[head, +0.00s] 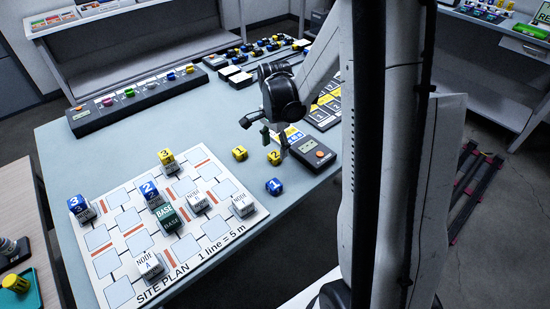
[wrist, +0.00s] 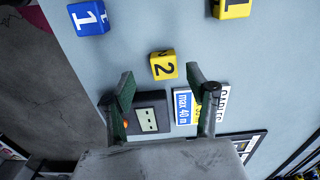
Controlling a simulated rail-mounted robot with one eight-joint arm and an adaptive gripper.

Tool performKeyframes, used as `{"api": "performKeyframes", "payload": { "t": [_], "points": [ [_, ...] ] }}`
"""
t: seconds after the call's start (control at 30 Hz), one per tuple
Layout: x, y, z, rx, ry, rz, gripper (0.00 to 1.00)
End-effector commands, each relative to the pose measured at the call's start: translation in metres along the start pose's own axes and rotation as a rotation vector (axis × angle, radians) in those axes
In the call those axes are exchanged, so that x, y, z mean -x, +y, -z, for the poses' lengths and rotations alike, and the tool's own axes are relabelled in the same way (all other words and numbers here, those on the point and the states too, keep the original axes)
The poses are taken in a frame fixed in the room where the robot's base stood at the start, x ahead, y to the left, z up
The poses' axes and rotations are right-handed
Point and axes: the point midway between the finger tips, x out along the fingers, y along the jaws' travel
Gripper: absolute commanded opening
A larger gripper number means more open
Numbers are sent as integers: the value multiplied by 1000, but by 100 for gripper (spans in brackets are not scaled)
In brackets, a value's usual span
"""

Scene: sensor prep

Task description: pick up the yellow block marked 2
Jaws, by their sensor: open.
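The yellow block marked 2 (head: 274,157) lies on the blue-grey table near my gripper in the head view. In the wrist view the same block (wrist: 164,65) sits just past and roughly between the two fingertips. My gripper (head: 265,135) is above the table, pointing down. Its fingers stand apart in the wrist view (wrist: 160,82), with nothing between them that I can see held. The yellow block marked 1 (head: 239,153) lies to the left of block 2, and the blue block marked 1 (head: 274,187) lies in front of it.
A dark device with an orange button (head: 313,153) sits close on the right of the blocks. The white site plan board (head: 118,290) with stacked blocks fills the left front. A dark rack of colored knobs (head: 137,101) and small parts stand at the back. Bare table lies between.

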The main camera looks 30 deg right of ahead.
Motion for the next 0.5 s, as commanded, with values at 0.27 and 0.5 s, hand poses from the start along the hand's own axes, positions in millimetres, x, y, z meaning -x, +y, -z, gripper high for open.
{"api": "performKeyframes", "payload": {
  "t": [0.27, 0.5],
  "points": [
    [-32, -6, 7, 0, 0, 0, 52],
    [-49, -6, 6, 0, 0, 0, 52]
  ]
}}
